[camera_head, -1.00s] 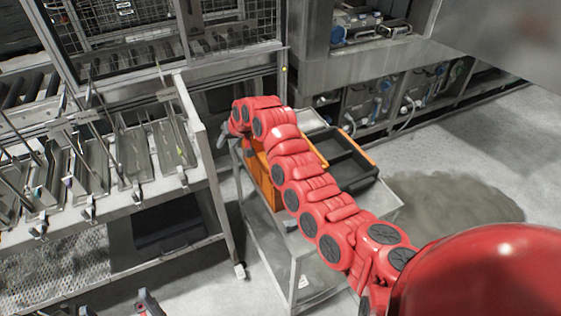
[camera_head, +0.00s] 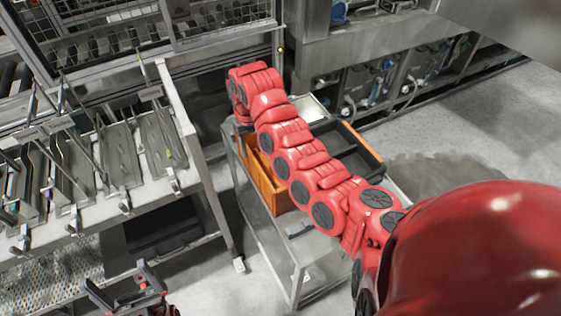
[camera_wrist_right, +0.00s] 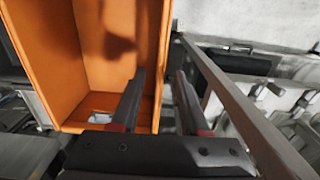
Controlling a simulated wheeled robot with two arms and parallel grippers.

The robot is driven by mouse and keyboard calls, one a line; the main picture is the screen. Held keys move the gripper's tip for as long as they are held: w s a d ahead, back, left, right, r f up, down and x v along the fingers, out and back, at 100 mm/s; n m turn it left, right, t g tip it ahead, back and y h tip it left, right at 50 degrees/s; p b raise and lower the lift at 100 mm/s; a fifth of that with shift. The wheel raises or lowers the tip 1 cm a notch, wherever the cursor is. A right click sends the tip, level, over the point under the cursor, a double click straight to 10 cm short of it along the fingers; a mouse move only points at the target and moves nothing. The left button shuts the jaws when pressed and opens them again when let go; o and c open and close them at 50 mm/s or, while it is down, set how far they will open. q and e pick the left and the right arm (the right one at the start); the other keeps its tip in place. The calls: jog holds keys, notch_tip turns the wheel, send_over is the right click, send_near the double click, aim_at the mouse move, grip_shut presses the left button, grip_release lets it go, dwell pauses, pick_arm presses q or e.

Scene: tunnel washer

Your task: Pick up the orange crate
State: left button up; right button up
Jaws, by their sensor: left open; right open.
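The orange crate (camera_head: 264,187) stands on a metal cart, partly hidden behind my right arm in the head view. In the right wrist view the open crate (camera_wrist_right: 85,45) fills the left half, and I look into its inside. My right gripper (camera_wrist_right: 160,73) is open, and one rim wall of the crate appears between its two fingers, not clamped. In the head view the right gripper is mostly hidden by its own arm. My left gripper (camera_head: 116,276) is open and empty at the bottom left, low in front of the bench and away from the crate.
The metal cart (camera_head: 318,262) also carries a dark grey bin (camera_head: 357,155) with an orange edge, right of the crate. A bench (camera_head: 205,190) with several metal tools in trays stands close on the left. Washer machinery lines the back. Floor right of the cart is clear.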

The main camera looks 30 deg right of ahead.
aim_at(253, 156)
notch_tip(253, 156, down, 4)
jog(key=shift+s+f+p, duration=0.1)
jog(key=shift+f+p, duration=0.05)
jog(key=shift+p, duration=0.8)
jog(key=shift+s+f, duration=0.1)
jog(key=shift+f, duration=0.2)
jog(key=shift+f+p, duration=0.8)
jog(key=shift+f, duration=0.1)
notch_tip(253, 156, down, 3)
jog(key=shift+f+p, duration=0.1)
jog(key=shift+p, duration=0.2)
jog(key=shift+f, duration=0.35)
grip_shut()
